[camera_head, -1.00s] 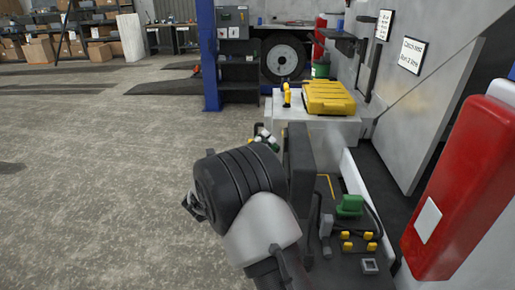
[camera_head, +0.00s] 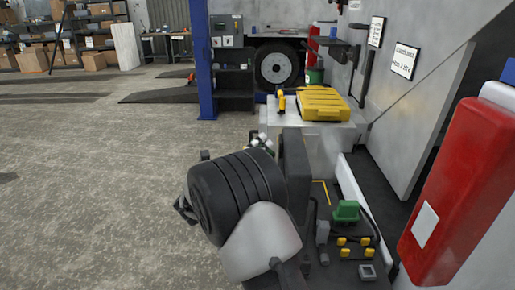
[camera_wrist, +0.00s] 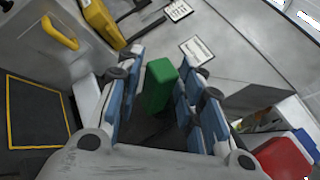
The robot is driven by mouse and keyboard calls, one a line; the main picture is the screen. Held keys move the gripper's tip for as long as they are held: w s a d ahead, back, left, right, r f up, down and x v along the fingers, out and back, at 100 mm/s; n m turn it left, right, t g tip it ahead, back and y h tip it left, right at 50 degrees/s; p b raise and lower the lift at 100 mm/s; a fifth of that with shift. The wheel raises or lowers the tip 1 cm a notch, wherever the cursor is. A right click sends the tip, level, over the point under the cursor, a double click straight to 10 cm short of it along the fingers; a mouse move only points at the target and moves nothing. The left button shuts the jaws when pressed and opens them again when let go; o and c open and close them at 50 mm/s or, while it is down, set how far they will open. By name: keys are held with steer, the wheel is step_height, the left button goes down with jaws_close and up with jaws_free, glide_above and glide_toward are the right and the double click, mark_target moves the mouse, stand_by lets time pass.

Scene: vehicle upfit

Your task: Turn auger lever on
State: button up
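A green block-shaped part (camera_head: 346,211) stands on a dark panel to the right of my arm in the head view. A small grey lever-like part (camera_head: 322,232) is beside it; I cannot tell which one is the auger lever. In the wrist view my gripper (camera_wrist: 154,95) is open, with blue-padded fingers apart. The green part (camera_wrist: 160,85) appears between them, upright, with a visible gap on each side; its depth is unclear.
Several yellow knobs (camera_head: 342,241) sit close by on the panel. A yellow case (camera_head: 323,104) lies on a white box beyond it. A red box (camera_head: 455,190) on the right wall flanks the panel. Open concrete floor (camera_head: 90,190) lies left.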

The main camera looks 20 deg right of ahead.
steer(key=shift+o, duration=0.2)
steer(key=shift+f, duration=0.1)
steer(key=v, duration=1.2)
